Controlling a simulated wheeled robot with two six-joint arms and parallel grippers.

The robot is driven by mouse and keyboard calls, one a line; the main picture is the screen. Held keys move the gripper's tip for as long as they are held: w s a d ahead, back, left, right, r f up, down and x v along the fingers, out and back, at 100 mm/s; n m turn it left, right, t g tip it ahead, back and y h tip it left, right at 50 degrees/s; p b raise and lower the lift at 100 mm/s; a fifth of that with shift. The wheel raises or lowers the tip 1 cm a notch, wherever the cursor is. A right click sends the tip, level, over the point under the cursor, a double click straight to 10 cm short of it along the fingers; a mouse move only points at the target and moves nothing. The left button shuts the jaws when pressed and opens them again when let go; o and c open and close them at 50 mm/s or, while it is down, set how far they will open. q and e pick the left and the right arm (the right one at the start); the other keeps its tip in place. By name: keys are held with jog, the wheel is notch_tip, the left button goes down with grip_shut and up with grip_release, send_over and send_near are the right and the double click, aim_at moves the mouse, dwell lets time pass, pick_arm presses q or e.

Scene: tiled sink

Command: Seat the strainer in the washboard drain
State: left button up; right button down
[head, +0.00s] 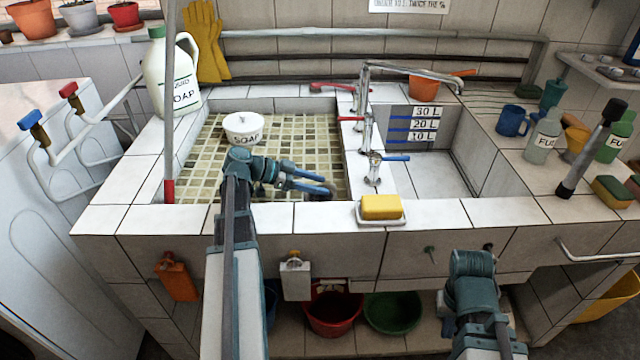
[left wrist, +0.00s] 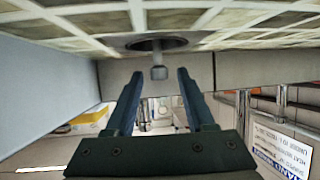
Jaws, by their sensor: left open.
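The washboard is the left basin with a green and cream mosaic floor (head: 205,160). My left gripper (head: 326,185) is low over that floor, near its front right corner, with its fingers apart and empty. In the left wrist view the floor shows along the top, upside down. There a dark round piece at the drain (left wrist: 140,43) carries the strainer's short grey stem and knob (left wrist: 158,72). The knob lies between the open fingertips, clear of both. I cannot tell whether the strainer sits fully down. My right gripper (head: 485,250) is in front of the sink, its fingers hardly visible.
A white soap bowl (head: 244,128) stands on the mosaic behind my left gripper. A yellow soap bar (head: 381,206) lies on a dish on the front ledge. Taps (head: 365,125) rise between the basins. A soap jug (head: 170,75) stands at the back left.

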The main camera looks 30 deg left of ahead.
pick_arm(q)
jog(key=p+v, duration=0.4)
jog(key=v, duration=0.5)
jog(key=shift+s+a+r, duration=0.2)
jog(key=shift+a+r, duration=0.05)
jog(key=shift+r, duration=0.05)
jog(key=shift+s+a+r, duration=0.15)
jog(key=shift+s+a, duration=0.3)
